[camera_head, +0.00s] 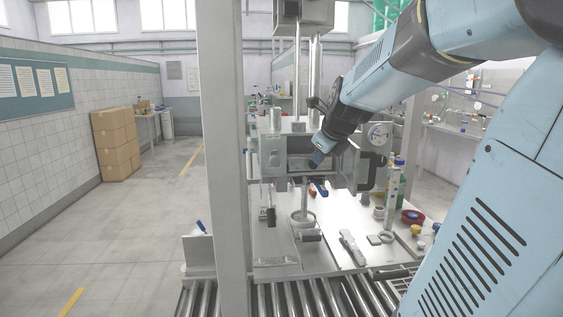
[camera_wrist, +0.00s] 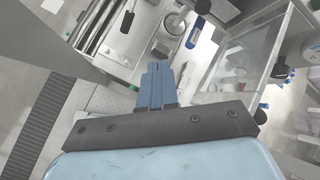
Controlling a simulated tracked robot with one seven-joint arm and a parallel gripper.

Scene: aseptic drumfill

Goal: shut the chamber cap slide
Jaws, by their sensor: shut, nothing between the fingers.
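The steel filling chamber (camera_head: 297,165) with a window-like front opening stands in the middle of the head view, above a metal worktop. I cannot tell for sure which part is its cap slide. A dark handle (camera_head: 271,217) hangs on a thin rod at the chamber's front left. A dark handle also shows at the upper left of the wrist view (camera_wrist: 127,21). My gripper (camera_head: 316,160) is in front of the chamber's opening, pointing down and left. In the wrist view its blue fingers (camera_wrist: 158,72) are together and empty. Whether they touch anything is unclear.
A gauge (camera_head: 379,133) sits right of the chamber. A grey post (camera_head: 222,150) stands at left. Rollers (camera_head: 290,297) run along the front.

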